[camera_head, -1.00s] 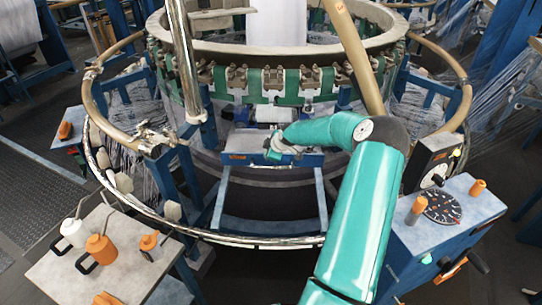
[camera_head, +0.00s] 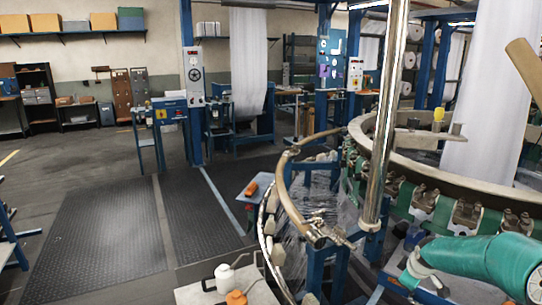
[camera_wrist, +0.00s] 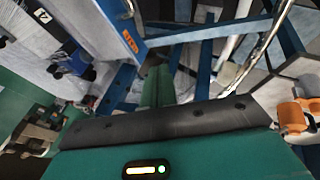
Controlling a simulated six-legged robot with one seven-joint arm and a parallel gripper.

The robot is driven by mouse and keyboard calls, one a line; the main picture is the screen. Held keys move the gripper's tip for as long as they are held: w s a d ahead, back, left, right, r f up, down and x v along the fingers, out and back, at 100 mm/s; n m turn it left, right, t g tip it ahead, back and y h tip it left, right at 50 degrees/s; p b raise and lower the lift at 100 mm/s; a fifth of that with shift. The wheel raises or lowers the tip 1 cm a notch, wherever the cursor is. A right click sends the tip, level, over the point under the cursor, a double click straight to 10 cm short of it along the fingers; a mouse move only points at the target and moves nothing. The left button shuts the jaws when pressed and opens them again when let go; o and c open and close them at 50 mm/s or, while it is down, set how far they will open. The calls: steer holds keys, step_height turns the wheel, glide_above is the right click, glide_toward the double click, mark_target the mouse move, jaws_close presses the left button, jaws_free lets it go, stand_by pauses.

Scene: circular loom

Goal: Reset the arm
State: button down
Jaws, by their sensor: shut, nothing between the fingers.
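My teal arm reaches in from the lower right of the head view and ends at the lower front of the circular loom (camera_head: 395,195). My gripper (camera_wrist: 158,80) shows in the wrist view as narrow green fingers beyond a black strip and teal housing. The fingers are together, with nothing visible held. They point toward blue frame bars and a grey surface below. In the head view the gripper end is small and its fingers are hard to make out.
A chrome post (camera_head: 382,120) and tan hoop (camera_head: 283,185) stand left of my arm. A small table with a white can (camera_head: 226,278) is at the bottom. Dark floor mats (camera_head: 95,240) lie clear at left. Blue bars (camera_wrist: 205,65) surround the fingers.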

steer(key=s+a+r+m+h, duration=0.1)
steer(key=s+a+r+m, duration=0.1)
steer(key=s+a+r, duration=0.6)
steer(key=s+a+r+m, duration=0.1)
steer(key=s+a+r, duration=0.3)
steer(key=a+r, duration=0.4)
steer(key=s+a+r+m+y, duration=0.1)
steer(key=s+a+m, duration=0.1)
steer(key=s+a, duration=0.4)
steer(key=s+a+r+m+y, duration=0.1)
steer(key=s+a, duration=0.5)
steer(key=s, duration=0.6)
steer(key=shift+s+r+m, duration=0.4)
steer(key=shift+r+m, duration=0.25)
steer(key=shift+m, duration=0.35)
